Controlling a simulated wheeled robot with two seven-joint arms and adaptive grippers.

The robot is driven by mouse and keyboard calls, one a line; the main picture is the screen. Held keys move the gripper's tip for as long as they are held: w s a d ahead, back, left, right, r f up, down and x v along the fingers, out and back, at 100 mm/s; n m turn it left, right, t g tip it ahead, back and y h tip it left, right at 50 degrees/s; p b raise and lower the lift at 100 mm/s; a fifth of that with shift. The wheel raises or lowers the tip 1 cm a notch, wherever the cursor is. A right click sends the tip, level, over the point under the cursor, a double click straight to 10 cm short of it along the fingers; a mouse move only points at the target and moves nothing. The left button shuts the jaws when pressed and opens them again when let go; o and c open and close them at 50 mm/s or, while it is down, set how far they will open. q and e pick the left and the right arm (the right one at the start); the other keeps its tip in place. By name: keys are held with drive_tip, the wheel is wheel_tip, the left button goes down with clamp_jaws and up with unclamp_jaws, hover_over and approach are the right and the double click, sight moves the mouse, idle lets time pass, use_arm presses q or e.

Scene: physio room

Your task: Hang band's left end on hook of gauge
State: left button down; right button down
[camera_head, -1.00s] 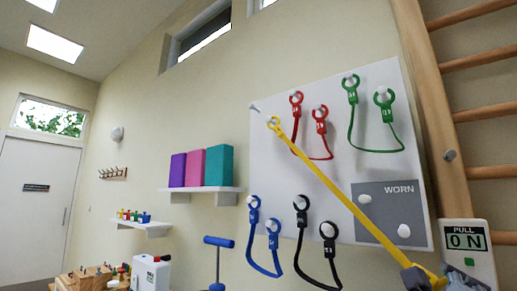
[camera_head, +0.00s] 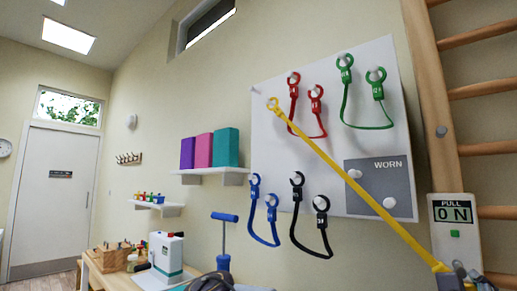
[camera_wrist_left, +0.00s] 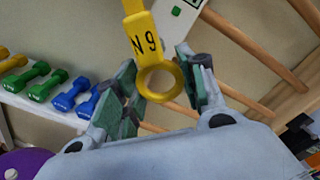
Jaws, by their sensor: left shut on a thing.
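The yellow band (camera_head: 355,190) runs taut and slanting from a peg at the board's upper left down to my left gripper (camera_head: 457,277) at the bottom right. In the left wrist view, the band's ring end (camera_wrist_left: 160,82), marked N 9, sits between the fingers of my left gripper (camera_wrist_left: 163,92), which is shut on it. The white gauge (camera_head: 453,222) reads 0 N and hangs just above my gripper. Part of the gauge also shows in the left wrist view (camera_wrist_left: 182,22). I cannot make out its hook. My right gripper is not in view.
The white board (camera_head: 330,65) holds red, green, blue and black bands on pegs. A grey WORN panel (camera_head: 372,197) lies behind the yellow band. Wooden wall bars (camera_head: 480,92) stand beside the gauge. Dumbbells (camera_wrist_left: 70,95) rest on a rack in the left wrist view.

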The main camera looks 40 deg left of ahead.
sight(458, 271)
use_arm(q)
drive_tip(key=shift+a, duration=0.1)
idle(0.4)
drive_tip(key=shift+w, duration=0.1)
drive_tip(key=shift+w+p, duration=0.5)
drive_tip(key=shift+w, duration=4.1)
drive_tip(key=shift+w+p, duration=0.7)
drive_tip(key=shift+w, duration=1.65)
drive_tip(key=shift+a+r+p, duration=0.15)
drive_tip(key=shift+r+p, duration=0.05)
drive_tip(key=shift+p, duration=0.1)
